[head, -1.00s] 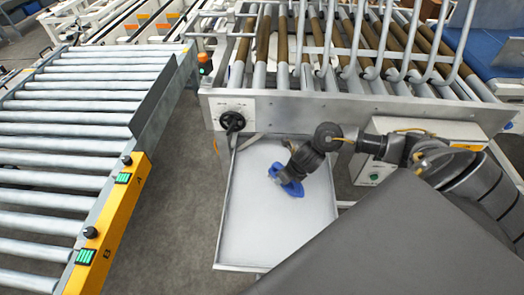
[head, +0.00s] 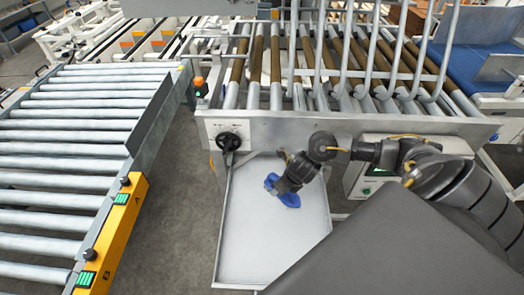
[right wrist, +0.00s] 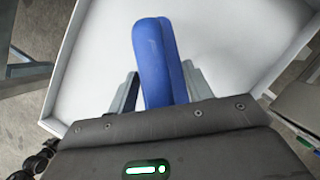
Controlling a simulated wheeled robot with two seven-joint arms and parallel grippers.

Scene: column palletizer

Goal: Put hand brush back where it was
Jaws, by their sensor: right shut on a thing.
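The blue hand brush (head: 287,198) is over the upper part of a white tray (head: 262,245) in the head view. It also fills the middle of the right wrist view (right wrist: 158,62). My right gripper (head: 277,187) is shut on the brush, with a finger on each side of it in the right wrist view. The brush's underside and the gap between it and the tray are hidden, so I cannot tell whether it touches the tray. My left gripper is not in view.
A roller conveyor frame (head: 350,128) with a black knob (head: 228,142) stands just behind the tray. A second roller conveyor (head: 60,150) with a yellow side panel (head: 112,235) is at the left. Grey floor lies between it and the tray. The front of the tray is clear.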

